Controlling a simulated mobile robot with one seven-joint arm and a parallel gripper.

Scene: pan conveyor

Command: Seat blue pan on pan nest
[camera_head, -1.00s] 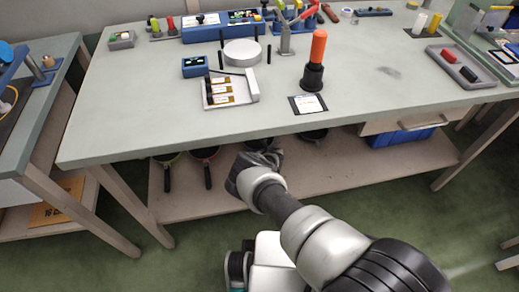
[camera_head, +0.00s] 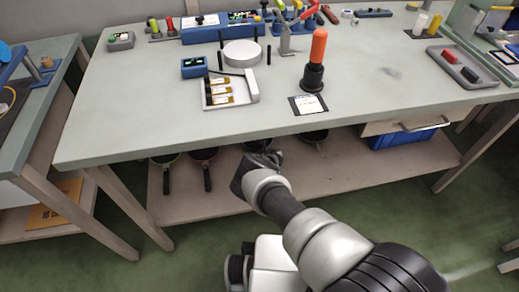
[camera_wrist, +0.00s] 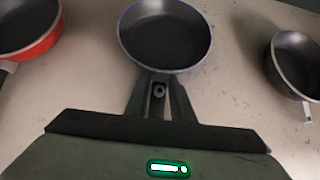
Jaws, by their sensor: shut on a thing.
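The blue pan (camera_wrist: 166,36), dark inside with a thin bluish rim, lies straight ahead of my gripper in the wrist view. My gripper (camera_wrist: 160,88) is shut on its handle, which is mostly hidden between the fingers. In the head view my gripper (camera_head: 262,160) is at the lower shelf (camera_head: 225,200), under the table's front edge, and the pan is largely hidden. A pale round disc with black pegs around it (camera_head: 242,52), which looks like the pan nest, stands on the tabletop and is empty.
A red pan (camera_wrist: 28,38) lies left and a dark pan (camera_wrist: 297,62) right of the held one. The tabletop (camera_head: 150,105) overhangs the shelf. A vial tray (camera_head: 246,98), small blue box (camera_head: 194,67) and orange-topped post (camera_head: 318,47) stand near the disc.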

